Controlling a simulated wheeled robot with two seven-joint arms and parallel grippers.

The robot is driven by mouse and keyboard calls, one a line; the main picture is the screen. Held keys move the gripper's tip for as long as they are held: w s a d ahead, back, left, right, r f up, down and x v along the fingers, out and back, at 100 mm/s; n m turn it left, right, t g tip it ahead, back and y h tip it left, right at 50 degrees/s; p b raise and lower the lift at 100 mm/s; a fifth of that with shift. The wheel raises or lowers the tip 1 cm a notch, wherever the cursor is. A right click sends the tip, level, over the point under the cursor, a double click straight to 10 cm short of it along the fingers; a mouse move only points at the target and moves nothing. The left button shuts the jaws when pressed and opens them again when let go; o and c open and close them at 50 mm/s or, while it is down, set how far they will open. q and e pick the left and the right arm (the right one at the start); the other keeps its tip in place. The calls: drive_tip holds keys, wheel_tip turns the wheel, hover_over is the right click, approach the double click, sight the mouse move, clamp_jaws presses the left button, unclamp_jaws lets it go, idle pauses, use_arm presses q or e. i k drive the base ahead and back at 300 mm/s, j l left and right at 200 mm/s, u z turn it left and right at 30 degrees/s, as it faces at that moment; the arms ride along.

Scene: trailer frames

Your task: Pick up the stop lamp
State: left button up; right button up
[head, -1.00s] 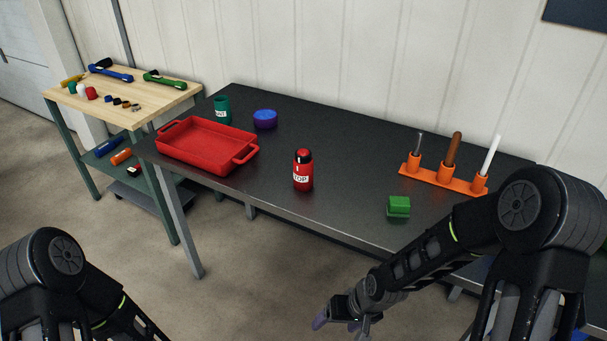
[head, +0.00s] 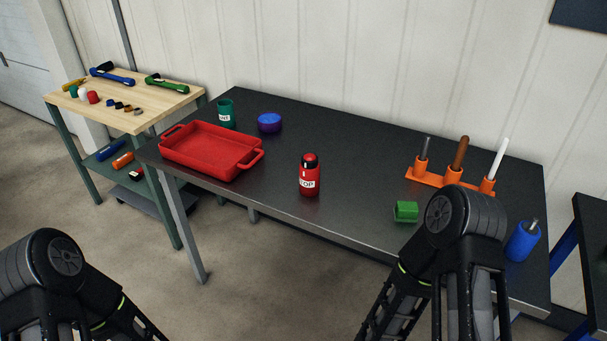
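The stop lamp (head: 309,176) is a red cylinder with a dark band near its rounded red top and a white label whose visible letters read "TOP". It stands upright on the dark table (head: 330,134), near the front edge, in the head view. My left arm comes in at the lower left and my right arm at the lower right. Both grippers lie below the picture's edge, so neither is seen. Nothing touches the lamp.
A red tray (head: 211,150) stands left of the lamp, with a teal cup (head: 226,112) and a blue-purple round item (head: 269,122) behind. A green block (head: 405,211), an orange rack (head: 452,178) and a blue cylinder (head: 522,241) are to the right. A wooden-topped table (head: 150,108) stands left.

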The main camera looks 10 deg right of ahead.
sight(309, 180)
drive_tip(key=i+j, duration=0.6)
drive_tip(key=j, duration=0.15)
drive_tip(key=z, duration=1.45)
